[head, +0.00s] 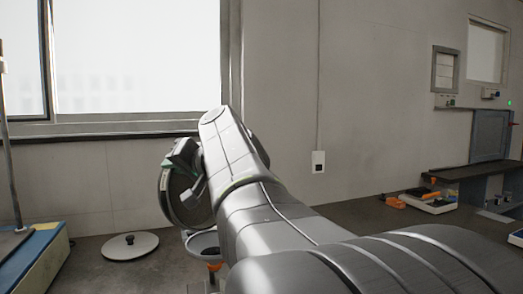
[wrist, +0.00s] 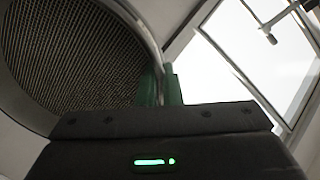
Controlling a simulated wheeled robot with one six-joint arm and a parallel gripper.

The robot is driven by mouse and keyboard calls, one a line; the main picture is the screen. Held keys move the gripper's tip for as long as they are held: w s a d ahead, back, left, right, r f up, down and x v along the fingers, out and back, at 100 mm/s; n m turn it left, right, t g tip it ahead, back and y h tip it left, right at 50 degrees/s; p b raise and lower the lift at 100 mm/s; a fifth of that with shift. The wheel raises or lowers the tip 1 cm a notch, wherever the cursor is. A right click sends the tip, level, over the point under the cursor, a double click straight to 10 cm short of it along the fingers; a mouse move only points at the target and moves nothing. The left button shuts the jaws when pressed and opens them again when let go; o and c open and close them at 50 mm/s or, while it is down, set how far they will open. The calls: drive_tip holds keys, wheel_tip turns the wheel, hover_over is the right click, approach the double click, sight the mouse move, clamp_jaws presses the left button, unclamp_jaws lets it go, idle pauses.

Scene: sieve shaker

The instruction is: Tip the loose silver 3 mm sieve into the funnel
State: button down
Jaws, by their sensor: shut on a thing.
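My gripper (head: 186,160) is shut on the rim of the silver sieve (head: 176,207), which hangs steeply tilted, almost on edge. In the wrist view the sieve's mesh (wrist: 72,62) fills the upper left, and the green-padded fingertips (wrist: 162,88) pinch its rim. The mesh surface that shows looks bare. The funnel (head: 203,243), a pale ring with an orange part below, stands under the sieve, slightly right of its lower edge. My arm hides the funnel's right side. I cannot read a mesh size.
A round grey lid (head: 130,246) with a black knob lies on the bench left of the funnel. A blue and cream machine (head: 38,258) with a metal rod stands at the far left. Orange items and a tray (head: 428,203) lie at the right. The window wall is behind.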

drive_tip(key=shift+w+a+r+g+h+p, duration=0.1)
drive_tip(key=shift+w+a+g+h+p, duration=0.25)
drive_tip(key=shift+p, duration=0.95)
drive_tip(key=shift+w+a+r+g+h+p, duration=0.2)
drive_tip(key=shift+a+p, duration=0.35)
drive_tip(key=shift+p, duration=0.8)
drive_tip(key=shift+w+a+g+h+p, duration=0.15)
drive_tip(key=shift+a+h+p, duration=0.25)
drive_tip(key=shift+p, duration=0.9)
drive_tip(key=shift+w+a+f+p, duration=0.15)
drive_tip(key=shift+a+p, duration=0.1)
drive_tip(key=shift+p, duration=0.35)
drive_tip(key=shift+f, duration=0.15)
drive_tip(key=shift+a+h, duration=0.1)
drive_tip(key=shift+h, duration=0.15)
drive_tip(key=w+a+h+p, duration=0.1)
drive_tip(key=p, duration=0.4)
drive_tip(key=a+f+g+h+p, duration=0.1)
drive_tip(key=a+p, duration=0.1)
drive_tip(key=p, duration=0.3)
drive_tip(key=w+a+f+g+h+p, duration=0.1)
drive_tip(key=p, duration=0.4)
drive_tip(key=shift+w+a+f+h, duration=0.15)
drive_tip(key=shift+w+f+h, duration=0.15)
drive_tip(key=shift+h, duration=0.1)
drive_tip(key=shift+r, duration=0.1)
